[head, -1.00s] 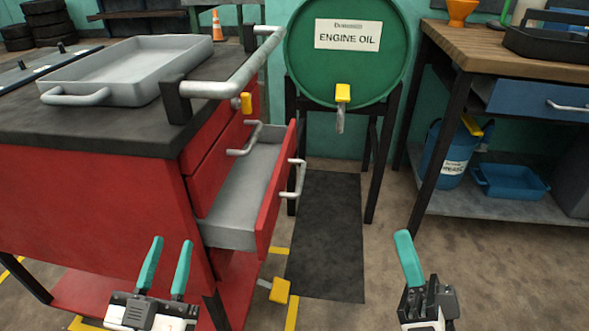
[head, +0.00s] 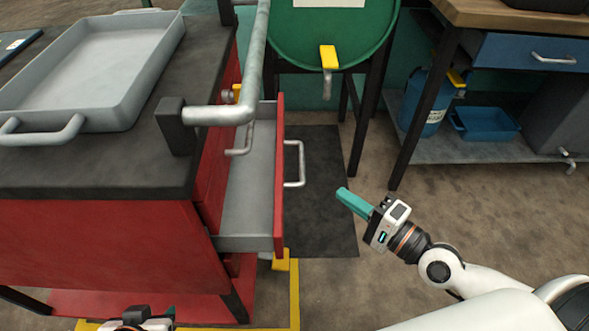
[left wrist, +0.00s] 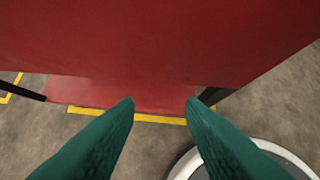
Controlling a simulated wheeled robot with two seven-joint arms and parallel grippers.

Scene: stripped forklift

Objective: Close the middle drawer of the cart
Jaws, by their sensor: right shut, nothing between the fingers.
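The red cart (head: 110,245) stands at the left with a dark top. Its middle drawer (head: 279,175) is pulled out to the right, with a grey inside and a pale bar handle (head: 300,164) on its red front. My right gripper (head: 352,201) is shut and empty, right of the drawer front and apart from it, pointing left toward it. My left gripper (head: 150,318) is at the bottom edge of the head view, mostly cut off. In the left wrist view its two teal fingers (left wrist: 160,108) are apart with nothing between them, facing the cart's red side panel (left wrist: 160,40).
A grey tray (head: 110,75) and a thick push bar (head: 225,114) are on the cart top. A green oil drum (head: 330,35) on a black stand is behind the drawer. A workbench (head: 520,15) stands at the right.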

